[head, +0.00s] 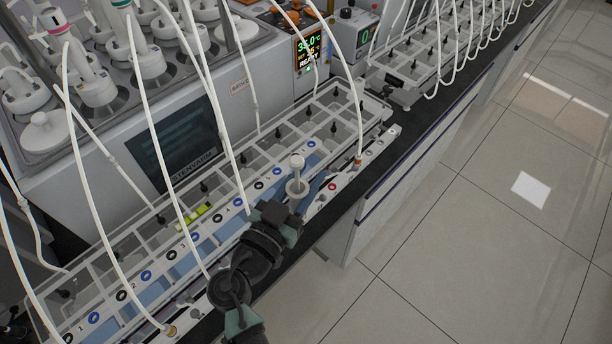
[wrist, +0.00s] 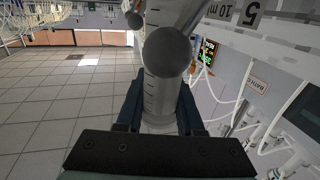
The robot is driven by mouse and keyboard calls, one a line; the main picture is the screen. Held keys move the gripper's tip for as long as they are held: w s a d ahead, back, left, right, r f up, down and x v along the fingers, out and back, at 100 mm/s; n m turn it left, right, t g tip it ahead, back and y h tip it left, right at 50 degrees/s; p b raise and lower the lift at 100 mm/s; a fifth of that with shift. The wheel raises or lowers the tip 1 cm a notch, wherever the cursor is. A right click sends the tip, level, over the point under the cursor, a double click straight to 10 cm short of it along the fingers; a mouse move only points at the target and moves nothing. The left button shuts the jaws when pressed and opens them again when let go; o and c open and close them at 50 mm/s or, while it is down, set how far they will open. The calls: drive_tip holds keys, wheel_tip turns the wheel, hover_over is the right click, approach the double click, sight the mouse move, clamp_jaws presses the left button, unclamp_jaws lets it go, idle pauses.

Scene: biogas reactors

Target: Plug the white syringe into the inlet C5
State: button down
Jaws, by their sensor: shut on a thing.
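The white syringe (head: 297,178) stands roughly upright in my gripper (head: 282,212), at the front of the long rack in the head view. In the wrist view my gripper (wrist: 160,112) is shut around the clear, graduated barrel of the syringe (wrist: 158,92). A round grey end of a part covers some of the barrel there. The rack's front strip (head: 205,232) carries a row of inlets with blue, black and red rings. The syringe's lower end is hidden behind my gripper.
White tubes hang in arcs over the rack, close to my arm. A grey reactor unit with a dark screen (head: 186,148) stands behind it. A yellow-green item (head: 194,216) lies in the rack. The tiled floor (head: 470,240) on the right is clear.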

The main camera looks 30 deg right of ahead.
drive_tip(key=shift+c, duration=2.3)
unclamp_jaws()
drive_tip(key=b+v, duration=0.3)
drive_tip(key=v, duration=1)
drive_tip(key=shift+b, duration=0.3)
